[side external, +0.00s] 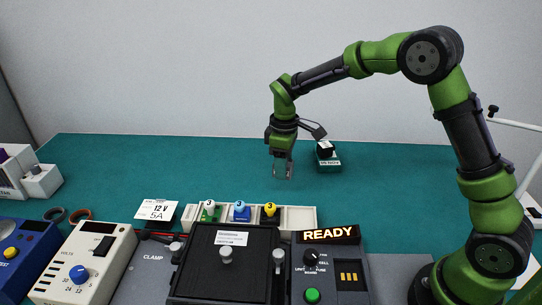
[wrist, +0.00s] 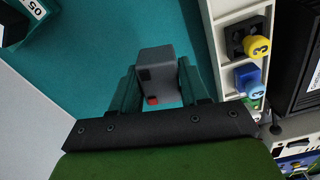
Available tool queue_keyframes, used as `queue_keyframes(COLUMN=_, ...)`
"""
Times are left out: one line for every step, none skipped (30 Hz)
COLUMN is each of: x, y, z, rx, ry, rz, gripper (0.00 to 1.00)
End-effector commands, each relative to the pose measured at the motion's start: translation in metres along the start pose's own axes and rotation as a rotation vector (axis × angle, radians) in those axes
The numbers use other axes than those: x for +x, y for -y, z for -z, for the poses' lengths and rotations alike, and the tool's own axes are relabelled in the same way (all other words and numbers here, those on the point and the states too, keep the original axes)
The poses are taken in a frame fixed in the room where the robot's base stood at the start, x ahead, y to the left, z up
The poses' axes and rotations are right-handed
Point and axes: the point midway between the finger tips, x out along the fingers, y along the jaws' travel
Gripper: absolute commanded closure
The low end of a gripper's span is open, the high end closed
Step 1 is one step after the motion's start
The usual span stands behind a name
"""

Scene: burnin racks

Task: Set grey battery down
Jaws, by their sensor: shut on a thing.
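The grey battery (wrist: 158,62) is a small block with dark marks and a red spot, held between the two fingers of my gripper (wrist: 160,84) in the wrist view. In the side external view my gripper (side external: 282,168) points down over the green mat, behind the white rack; the battery is hard to make out there between the fingers. The gripper appears to be above the mat, but I cannot tell how high.
A green box (side external: 328,163) with a black block stands right of my gripper. The white rack (side external: 295,218) holds several numbered parts with coloured knobs. A black fixture (side external: 215,275) and a panel lit READY (side external: 330,234) are in front. The mat (side external: 180,165) is clear at left.

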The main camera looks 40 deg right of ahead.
Motion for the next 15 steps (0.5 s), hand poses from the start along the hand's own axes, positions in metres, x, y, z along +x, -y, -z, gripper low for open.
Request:
queue_keyframes(x=-0.007, y=-0.003, z=0.0, rx=0.007, ry=-0.003, rz=-0.002, gripper=0.92)
queue_keyframes(x=-0.01, y=-0.005, z=-0.001, rx=0.014, ry=-0.003, rz=-0.002, gripper=0.92)
queue_keyframes(x=-0.013, y=-0.011, z=-0.003, rx=0.032, ry=-0.001, rz=-0.002, gripper=0.92)
queue_keyframes(x=-0.015, y=-0.017, z=-0.005, rx=0.052, ry=-0.001, rz=-0.002, gripper=0.92)
queue_keyframes(x=-0.016, y=-0.024, z=-0.007, rx=0.075, ry=-0.001, rz=-0.002, gripper=0.92)
queue_keyframes(x=-0.017, y=-0.036, z=-0.012, rx=0.116, ry=0.0, rz=-0.002, gripper=0.92)
queue_keyframes(x=-0.018, y=-0.047, z=-0.016, rx=0.153, ry=0.0, rz=-0.002, gripper=0.92)
queue_keyframes(x=-0.018, y=-0.059, z=-0.021, rx=0.194, ry=0.0, rz=-0.001, gripper=0.92)
queue_keyframes(x=-0.018, y=-0.077, z=-0.03, rx=0.254, ry=0.0, rz=-0.001, gripper=0.92)
queue_keyframes(x=-0.018, y=-0.091, z=-0.037, rx=0.305, ry=0.001, rz=0.0, gripper=0.92)
queue_keyframes(x=-0.018, y=-0.106, z=-0.045, rx=0.355, ry=0.0, rz=-0.001, gripper=0.92)
queue_keyframes(x=-0.018, y=-0.125, z=-0.057, rx=0.425, ry=0.0, rz=-0.001, gripper=0.92)
queue_keyframes(x=-0.019, y=-0.138, z=-0.067, rx=0.476, ry=0.001, rz=0.0, gripper=0.92)
queue_keyframes(x=-0.019, y=-0.152, z=-0.076, rx=0.527, ry=0.0, rz=-0.001, gripper=0.92)
queue_keyframes(x=-0.019, y=-0.169, z=-0.09, rx=0.594, ry=0.0, rz=-0.001, gripper=0.92)
